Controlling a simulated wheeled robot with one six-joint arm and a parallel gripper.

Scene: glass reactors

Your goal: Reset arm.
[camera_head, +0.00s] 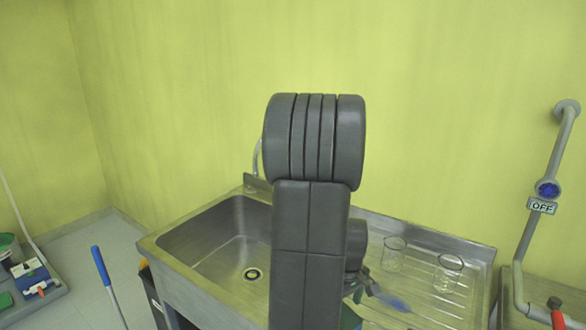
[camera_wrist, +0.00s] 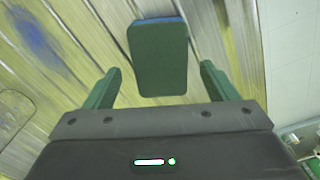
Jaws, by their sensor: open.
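In the wrist view my gripper (camera_wrist: 160,82) is open, its two green fingers spread apart. A green block with a blue far edge (camera_wrist: 158,58) shows between and beyond the fingers, with a visible gap on either side. Below it is the ridged metal drainboard (camera_wrist: 215,45). In the head view my dark arm rises in front of the sink unit and hides most of my gripper. A small green piece (camera_head: 350,318) shows beside the arm at the bottom; I cannot tell if it is the same block.
Two clear glass beakers (camera_head: 394,255) (camera_head: 447,273) stand on the drainboard, right of my arm. The sink basin (camera_head: 215,245) left of my arm looks empty. A grey pipe with an OFF sign (camera_head: 541,206) is at right. A blue-handled tool (camera_head: 102,267) stands at left.

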